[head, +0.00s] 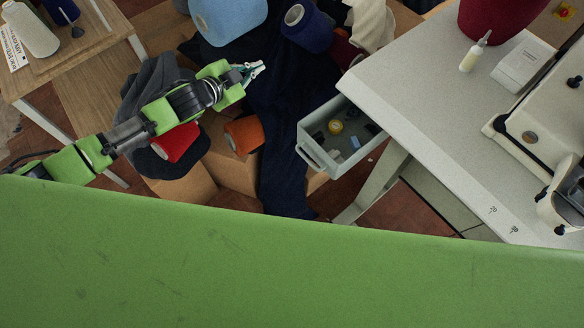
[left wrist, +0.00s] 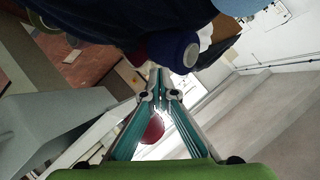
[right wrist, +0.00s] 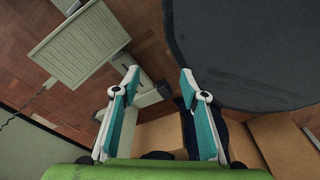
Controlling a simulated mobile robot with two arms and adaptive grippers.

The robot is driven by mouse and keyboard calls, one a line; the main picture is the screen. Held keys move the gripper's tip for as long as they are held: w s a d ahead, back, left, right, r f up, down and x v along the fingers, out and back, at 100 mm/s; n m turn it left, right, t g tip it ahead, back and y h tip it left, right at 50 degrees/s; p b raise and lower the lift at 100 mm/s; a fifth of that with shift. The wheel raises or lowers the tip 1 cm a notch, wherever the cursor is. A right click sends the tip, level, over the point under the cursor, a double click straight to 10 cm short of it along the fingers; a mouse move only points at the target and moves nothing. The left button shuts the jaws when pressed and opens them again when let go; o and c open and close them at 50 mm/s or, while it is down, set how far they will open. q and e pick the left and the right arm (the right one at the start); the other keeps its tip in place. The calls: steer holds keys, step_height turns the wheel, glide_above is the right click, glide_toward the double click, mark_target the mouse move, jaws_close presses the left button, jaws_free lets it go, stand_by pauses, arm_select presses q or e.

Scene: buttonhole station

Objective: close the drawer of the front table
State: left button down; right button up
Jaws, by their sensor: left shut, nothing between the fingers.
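The front table (head: 430,85) has a pale speckled top and stands at the right of the head view. Its grey drawer (head: 319,162) sticks out from the table's left side, open, with a yellow roll and several small dark and blue items inside. My left gripper (head: 256,71) is up and left of the drawer in the head view, apart from it. Its fingers are shut and empty; they also show in the left wrist view (left wrist: 161,78). My right gripper (right wrist: 158,78) shows only in its wrist view, with fingers wide apart and nothing between them.
Cardboard boxes (head: 180,190), dark cloth (head: 275,150) and several thread cones, such as an orange one (head: 244,134), crowd the area left of the drawer. A wooden table (head: 75,55) stands at far left. A glue bottle (head: 474,52) and white machine (head: 540,120) are on the front table.

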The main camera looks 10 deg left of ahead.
arm_select(q)
steer(key=s+f+m+g+h+b, duration=0.3)
steer(key=s+m+g+h+b, duration=0.25)
steer(key=s+m, duration=0.55)
steer(key=s+f+m+g+h+b, duration=0.5)
steer(key=s+m, duration=0.4)
steer(key=s, duration=0.5)
steer(key=w+d, duration=0.3)
steer(key=d, duration=0.9)
steer(key=shift+w+d+f+m+g, duration=0.25)
steer(key=shift+d+f+m+g, duration=0.05)
steer(key=shift+d+f+g, duration=0.1)
arm_select(e)
steer(key=w+a+f, duration=0.1)
steer(key=w+f, duration=0.5)
